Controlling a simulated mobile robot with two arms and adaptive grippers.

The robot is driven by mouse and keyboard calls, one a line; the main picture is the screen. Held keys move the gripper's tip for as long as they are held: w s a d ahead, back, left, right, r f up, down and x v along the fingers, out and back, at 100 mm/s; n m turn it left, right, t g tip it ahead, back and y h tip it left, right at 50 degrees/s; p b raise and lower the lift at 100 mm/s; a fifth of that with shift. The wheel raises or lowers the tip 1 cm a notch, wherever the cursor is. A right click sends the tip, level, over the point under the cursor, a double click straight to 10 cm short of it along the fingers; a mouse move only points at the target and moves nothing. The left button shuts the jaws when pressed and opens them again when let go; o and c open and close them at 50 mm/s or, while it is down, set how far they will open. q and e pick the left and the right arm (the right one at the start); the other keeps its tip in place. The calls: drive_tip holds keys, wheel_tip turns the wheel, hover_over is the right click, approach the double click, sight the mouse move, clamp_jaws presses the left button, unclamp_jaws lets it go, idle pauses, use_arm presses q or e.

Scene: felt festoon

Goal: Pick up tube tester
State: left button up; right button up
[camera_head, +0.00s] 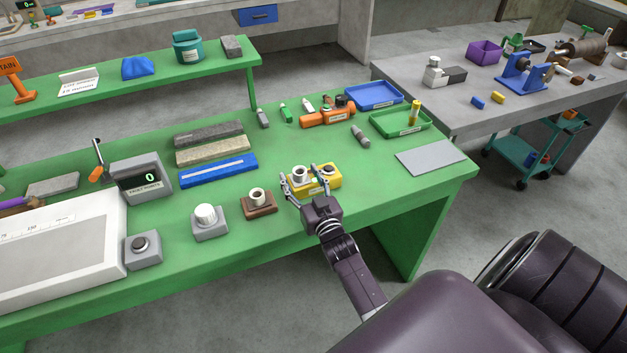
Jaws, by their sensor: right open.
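A small yellow box (331,184) stands near the front edge of the green bench. It has a white ring-shaped socket (300,173), a dark round part at its right and a small label I cannot read. It looks like the tube tester, though I cannot confirm the name. My right gripper (299,176) reaches in from the front. Its jaws are open, one finger at the left of the white socket and one at its right. Whether the fingers touch the box cannot be told. The gripper hides part of the box's front. My left gripper is not in view.
A brown block with a white ring (258,202) and a grey block with a white knob (208,222) stand to the left. A blue bar (218,171) lies behind. Green (427,128) and blue (392,100) trays and a grey plate (431,158) are at the right.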

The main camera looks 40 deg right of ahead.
drive_tip(key=shift+c, duration=0.3)
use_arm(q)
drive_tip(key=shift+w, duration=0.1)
use_arm(e)
drive_tip(key=c, duration=1.3)
drive_tip(key=shift+r, duration=0.15)
